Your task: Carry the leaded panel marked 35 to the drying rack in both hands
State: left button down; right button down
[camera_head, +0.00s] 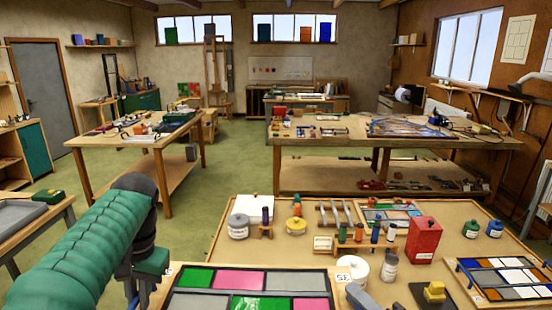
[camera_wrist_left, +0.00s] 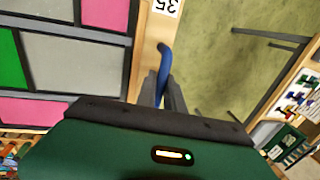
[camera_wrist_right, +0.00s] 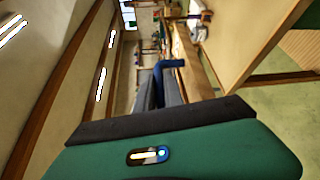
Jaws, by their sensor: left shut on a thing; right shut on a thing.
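The leaded panel marked 35 (camera_head: 250,279) lies at the bottom of the head view, cut off by the frame edge. It has green, pink and grey panes in dark lead on a pale wooden border, with a white 35 label. It also shows in the left wrist view (camera_wrist_left: 60,65). My left gripper (camera_wrist_left: 163,88) is shut on a blue handle (camera_wrist_left: 164,62) at the panel's wooden edge. My right gripper (camera_wrist_right: 160,88) is shut on another blue handle (camera_wrist_right: 170,64) at a wooden edge. I cannot pick out the drying rack for certain.
A crowded table (camera_head: 215,240) is just ahead, with a red box (camera_head: 423,239), jars and other glass panels (camera_head: 505,278). A long workbench (camera_head: 395,143) stands beyond and another table (camera_head: 140,140) at left. Green floor (camera_head: 235,165) is open between them.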

pick_arm(q)
jog(key=shift+r, duration=0.1)
pick_arm(e)
jog(key=shift+r, duration=0.1)
